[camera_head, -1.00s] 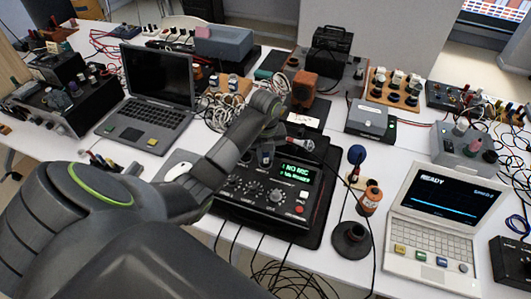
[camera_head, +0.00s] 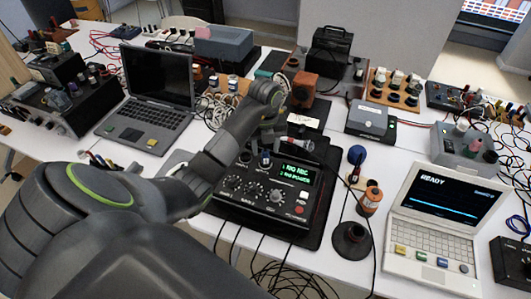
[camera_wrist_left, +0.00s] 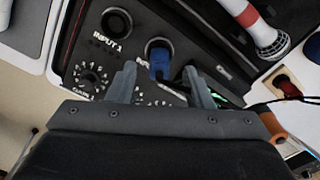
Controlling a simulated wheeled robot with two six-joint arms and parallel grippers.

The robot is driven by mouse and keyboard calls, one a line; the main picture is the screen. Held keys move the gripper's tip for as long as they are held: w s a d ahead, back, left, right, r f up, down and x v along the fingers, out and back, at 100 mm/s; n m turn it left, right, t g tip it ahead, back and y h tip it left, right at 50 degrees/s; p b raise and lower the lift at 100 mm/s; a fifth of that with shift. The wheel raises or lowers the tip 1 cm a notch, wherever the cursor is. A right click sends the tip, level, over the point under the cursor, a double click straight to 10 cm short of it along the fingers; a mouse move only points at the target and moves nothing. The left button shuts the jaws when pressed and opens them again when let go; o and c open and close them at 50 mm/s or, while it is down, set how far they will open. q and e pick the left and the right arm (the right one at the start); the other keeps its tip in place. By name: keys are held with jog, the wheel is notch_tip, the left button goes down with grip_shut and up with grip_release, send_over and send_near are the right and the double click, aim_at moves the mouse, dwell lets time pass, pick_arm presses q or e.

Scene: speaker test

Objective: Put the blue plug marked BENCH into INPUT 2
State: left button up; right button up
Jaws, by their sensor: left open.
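The black mixer box (camera_head: 228,207) with a lit green display stands on a dark mat in the middle of the table. A blue plug (camera_wrist_left: 160,63) sits upright in the socket beside INPUT 1 in the left wrist view; its label is partly covered, showing only the start of "INPUT". No BENCH mark is readable. The blue plug also shows at the box's back edge in the head view (camera_head: 265,161). The INPUT 1 socket (camera_wrist_left: 117,22) looks empty. My left gripper (camera_wrist_left: 162,82) is open, its fingers apart on either side of the plug's line. My right gripper is not in view.
A microphone (camera_wrist_left: 258,25) lies behind the box. A blue-topped item (camera_head: 356,155) on a small wooden block, an orange spool (camera_head: 370,200) and a dark round stand (camera_head: 351,241) are to its right. Laptops (camera_head: 155,80) (camera_head: 445,225) stand on both sides. Black cables hang in front.

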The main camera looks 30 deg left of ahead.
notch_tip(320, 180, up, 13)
jog(key=p, duration=1.2)
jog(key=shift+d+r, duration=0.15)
